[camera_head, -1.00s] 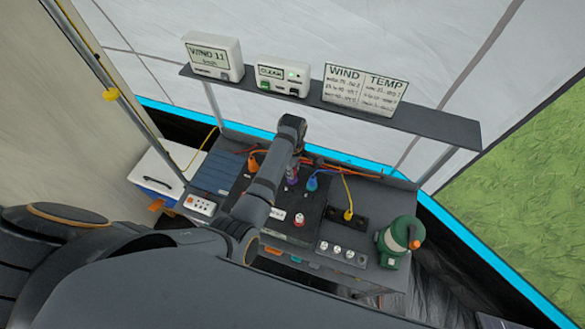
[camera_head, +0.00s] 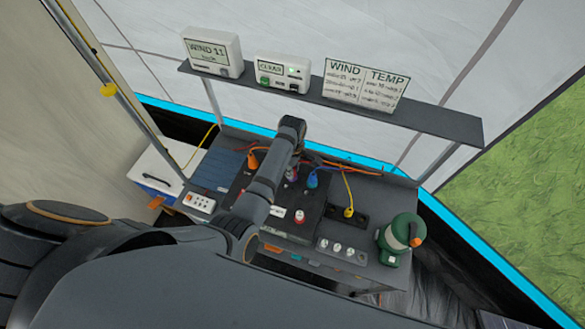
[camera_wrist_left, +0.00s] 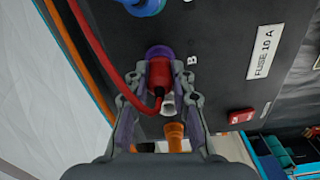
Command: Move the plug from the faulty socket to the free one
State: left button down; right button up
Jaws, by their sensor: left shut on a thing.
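My left gripper (camera_head: 292,165) is over the dark panel (camera_head: 271,218) on the bench. In the left wrist view its fingers (camera_wrist_left: 160,80) are shut around a red plug (camera_wrist_left: 159,70) with a red cable. A purple ring (camera_wrist_left: 157,51) shows at the plug's far end, beside a "B" label. I cannot tell whether the plug is seated or just clear of a socket. A blue plug (camera_head: 312,179) stands to the right, and an orange plug (camera_head: 252,161) to the left. A yellow plug (camera_head: 348,212) is in a black socket strip (camera_head: 361,219). My right gripper is not in view.
A green canister (camera_head: 398,240) stands at the bench's right end. A white power strip (camera_head: 199,202) lies at the left. A red switch (camera_head: 299,216) sits on the panel front. A shelf (camera_head: 430,122) with displays is above. Cables run behind the plugs.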

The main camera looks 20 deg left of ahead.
pick_arm(q)
jog(key=c, duration=1.1)
grip_release()
